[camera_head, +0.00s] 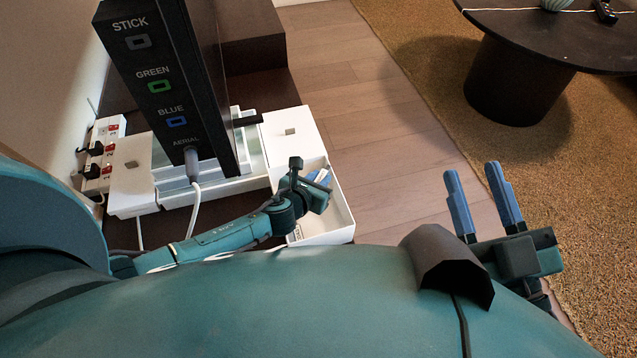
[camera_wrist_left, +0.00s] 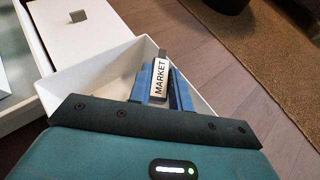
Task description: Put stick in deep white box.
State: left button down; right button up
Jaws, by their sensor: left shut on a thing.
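My left gripper (camera_head: 318,178) is over the open deep white box (camera_head: 341,212), with its blue fingers within the box's outline. The left wrist view shows its fingers (camera_wrist_left: 166,86) shut on a small stick (camera_wrist_left: 160,77) with a white label reading MARKET and a grey end. The box's white wall (camera_wrist_left: 118,66) shows around the fingers there. I cannot tell how far the stick is below the rim; my gripper hides much of the box floor. My right gripper (camera_head: 472,175) is open and empty over the wood floor, right of the box.
A white lidded box (camera_head: 290,128) with a grey square adjoins the deep box. A tall black panel (camera_head: 155,80) labelled STICK, GREEN, BLUE and AERIAL stands left, with a white cable. A power strip (camera_head: 103,150) lies far left. A dark round table (camera_head: 560,35) stands on the rug at upper right.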

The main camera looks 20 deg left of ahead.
pick_arm(q)
jog(key=shift+r, duration=0.1)
pick_arm(e)
jog(key=shift+r, duration=0.1)
pick_arm(q)
jog(key=shift+f+b, duration=0.3)
jog(key=shift+f, duration=0.3)
jog(key=c, duration=1.3)
grip_release()
pick_arm(e)
jog(key=shift+w+d+r+n+y, duration=0.1)
jog(key=shift+w+r+n+y, duration=0.05)
jog(key=shift+r+n+y, duration=0.2)
pick_arm(q)
jog(key=shift+r, duration=0.1)
